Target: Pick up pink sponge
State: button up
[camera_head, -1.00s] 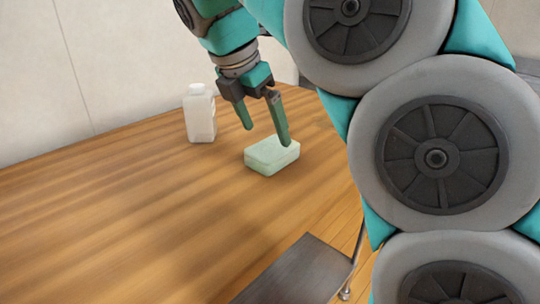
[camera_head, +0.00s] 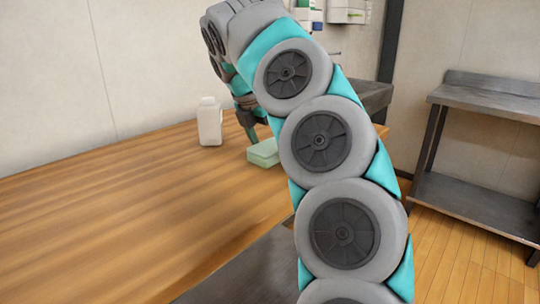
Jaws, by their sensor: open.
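No pink sponge shows. A pale green sponge-like block (camera_head: 263,153) lies flat on the wooden table, and its right end is partly hidden behind my arm. My gripper (camera_head: 254,131) is open and points down at the back of this block. One finger shows near the block's back left edge; the other is mostly hidden by my arm. I cannot tell whether the finger touches the block.
A white bottle (camera_head: 210,124) stands upright left of the block, near the wall. The wooden table (camera_head: 130,205) is clear at left and front. A dark metal shelf unit (camera_head: 475,190) stands at right, with wooden floor before it.

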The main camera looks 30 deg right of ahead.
aim_at(273, 144)
jog(key=shift+f, duration=0.25)
dwell(0.5)
jog(key=shift+c, duration=0.2)
jog(key=c, duration=1.2)
jog(key=shift+r, duration=0.1)
jog(key=shift+c, duration=0.2)
jog(key=shift+r, duration=1.95)
jog(key=s+a, duration=0.1)
jog(key=s, duration=0.4)
jog(key=s+a+r, duration=0.1)
jog(key=s, duration=0.9)
jog(key=shift+s+a+r, duration=0.2)
jog(key=shift+s+a, duration=0.2)
jog(key=o, duration=0.9)
jog(key=c, duration=0.7)
